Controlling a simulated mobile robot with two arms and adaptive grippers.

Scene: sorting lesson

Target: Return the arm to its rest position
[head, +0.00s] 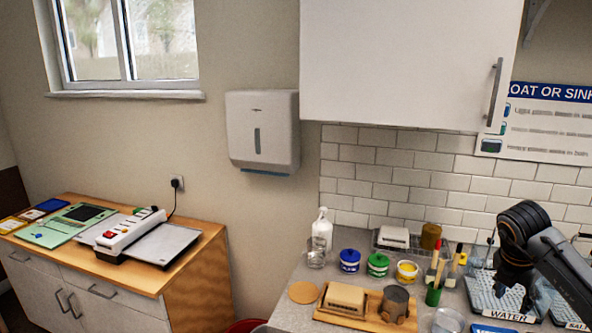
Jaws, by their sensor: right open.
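My right gripper (515,287) is at the right side of the head view, pointing down over the tray labelled WATER (480,289). Its dark fingers are apart and I see nothing held between them. My dark right arm comes in from the right edge and bends above the counter. Part of the tray is hidden behind the gripper and arm. A second tray labelled SALT (577,325) is cut off at the right edge. My left gripper is not in view.
The counter holds a wooden board (340,315) with a block and a grey cup (394,303), several paint jars, a green brush pot (433,296) and a clear cup (447,321). A white cabinet (410,65) hangs above. A laminator (130,233) stands on the left cabinet.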

